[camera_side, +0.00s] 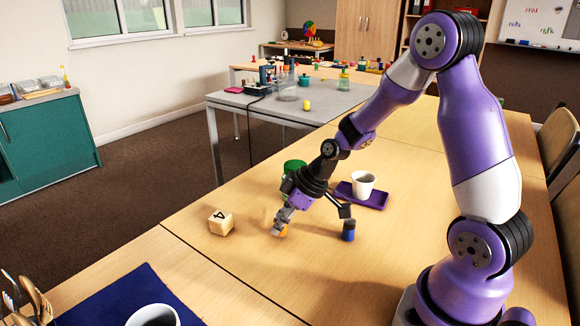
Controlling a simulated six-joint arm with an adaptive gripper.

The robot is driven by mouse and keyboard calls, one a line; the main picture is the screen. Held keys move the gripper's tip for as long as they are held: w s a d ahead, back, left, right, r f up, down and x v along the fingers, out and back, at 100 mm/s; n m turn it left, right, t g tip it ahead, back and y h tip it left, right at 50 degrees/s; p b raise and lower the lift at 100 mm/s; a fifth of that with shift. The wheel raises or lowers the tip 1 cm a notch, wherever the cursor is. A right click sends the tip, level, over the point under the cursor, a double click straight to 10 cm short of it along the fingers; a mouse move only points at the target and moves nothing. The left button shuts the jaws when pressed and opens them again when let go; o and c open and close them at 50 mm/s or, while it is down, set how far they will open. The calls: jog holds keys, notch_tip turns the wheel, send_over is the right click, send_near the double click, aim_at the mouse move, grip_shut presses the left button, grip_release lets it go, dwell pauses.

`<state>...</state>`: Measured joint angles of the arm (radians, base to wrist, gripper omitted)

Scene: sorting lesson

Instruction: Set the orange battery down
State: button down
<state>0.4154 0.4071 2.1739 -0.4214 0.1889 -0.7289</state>
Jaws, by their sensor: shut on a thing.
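The orange battery (283,231) is a small orange piece at the end of my gripper (279,230), low over the wooden table (330,275). My gripper is shut on it, and the fingers hide much of it. I cannot tell whether its lower end touches the table.
A wooden block marked 4 (221,222) lies left of my gripper. A blue cylinder (349,230) stands to the right. A white cup (362,185) is on a purple tray (375,200) behind. A green object (294,166) is partly hidden behind my gripper.

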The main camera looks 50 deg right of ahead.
jog(key=shift+f, duration=0.35)
jog(key=shift+f, duration=0.15)
jog(key=c, duration=0.7)
grip_release()
jog(key=v, duration=1.2)
jog(key=s+a+r+m+h, duration=0.1)
jog(key=s+a+r, duration=0.1)
jog(key=s+a+r+m+h, duration=0.1)
jog(key=s+a+r+m, duration=0.1)
jog(key=s, duration=0.1)
jog(key=s+a+r+m+h, duration=0.1)
jog(key=s+a+r+m, duration=0.1)
jog(key=s+a, duration=0.1)
jog(key=shift+s, duration=0.15)
